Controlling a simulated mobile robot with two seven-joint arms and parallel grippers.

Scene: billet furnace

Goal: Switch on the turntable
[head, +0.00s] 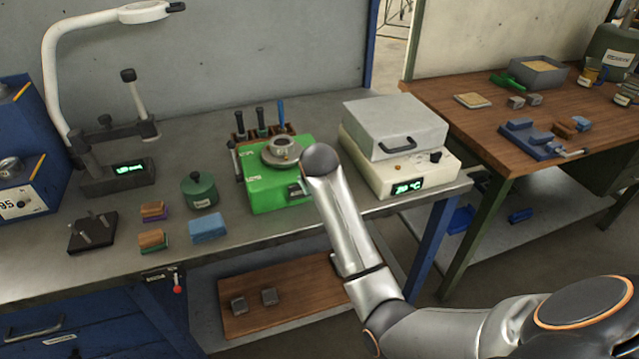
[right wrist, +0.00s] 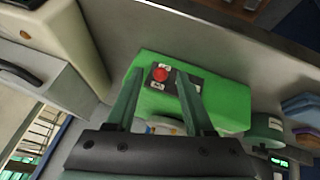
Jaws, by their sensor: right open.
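The turntable is a green box (head: 262,193) on the steel bench in the head view, with a round grey wheel and a small pot on top. In the right wrist view its green body (right wrist: 226,103) shows a dark switch plate (right wrist: 196,83) with a red button (right wrist: 161,75) and small white labels. My right gripper (right wrist: 160,80) is open and empty, its two fingers pointing at the box with the red button between the tips in the picture. I cannot tell whether they touch. In the head view my arm hides most of this gripper. My left gripper is not in view.
A furnace (head: 395,125) with a lit display stands just right of the turntable. A tool rack (head: 262,131) is behind it. A green lidded jar (head: 200,190) and a blue block (head: 208,229) are to its left. A wooden table (head: 480,115) stands further right.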

